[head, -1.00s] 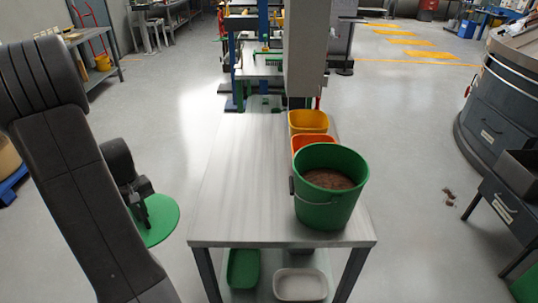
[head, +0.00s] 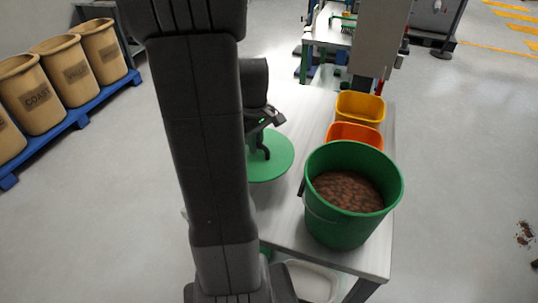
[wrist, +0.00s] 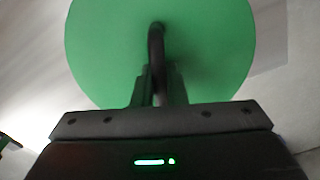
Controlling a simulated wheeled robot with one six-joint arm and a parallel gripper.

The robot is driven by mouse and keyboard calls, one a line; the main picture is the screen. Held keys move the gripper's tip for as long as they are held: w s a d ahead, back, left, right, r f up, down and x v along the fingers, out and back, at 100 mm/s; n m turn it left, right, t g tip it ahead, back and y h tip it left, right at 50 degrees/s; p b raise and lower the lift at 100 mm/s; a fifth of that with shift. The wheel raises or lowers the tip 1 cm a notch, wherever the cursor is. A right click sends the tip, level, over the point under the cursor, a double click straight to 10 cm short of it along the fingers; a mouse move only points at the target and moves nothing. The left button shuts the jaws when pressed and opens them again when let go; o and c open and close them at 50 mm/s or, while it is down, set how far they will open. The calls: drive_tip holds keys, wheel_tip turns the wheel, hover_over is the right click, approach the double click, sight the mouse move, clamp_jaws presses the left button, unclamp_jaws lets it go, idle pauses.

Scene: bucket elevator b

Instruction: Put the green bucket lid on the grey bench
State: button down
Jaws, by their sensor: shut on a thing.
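The green bucket lid (head: 279,163) is a flat round disc with a dark handle. My gripper (head: 264,140) is shut on that handle. In the head view the lid shows at the left part of the grey bench (head: 290,232), left of the green bucket. In the wrist view the lid (wrist: 215,45) fills the upper middle, and the handle stands between the fingers of my gripper (wrist: 158,75). I cannot tell whether the lid touches the bench top. My arm hides the bench's left side.
The open green bucket (head: 338,225), full of brown pellets, stands at the bench's right front. An orange bin (head: 354,134) and a yellow bin (head: 360,108) are behind it. A white tray (head: 312,280) lies on the lower shelf. Tan tubs (head: 38,97) stand on a blue pallet at left.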

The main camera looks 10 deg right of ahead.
sight(257, 159)
wheel_tip(257, 159, down, 7)
drive_tip(key=shift+r, duration=0.15)
idle(0.4)
drive_tip(key=shift+f, duration=0.25)
drive_tip(key=c, duration=1.5)
unclamp_jaws()
drive_tip(key=shift+r, duration=0.1)
drive_tip(key=shift+o, duration=0.2)
drive_tip(key=shift+r, duration=0.1)
wheel_tip(257, 159, up, 12)
drive_tip(key=shift+r, duration=0.1)
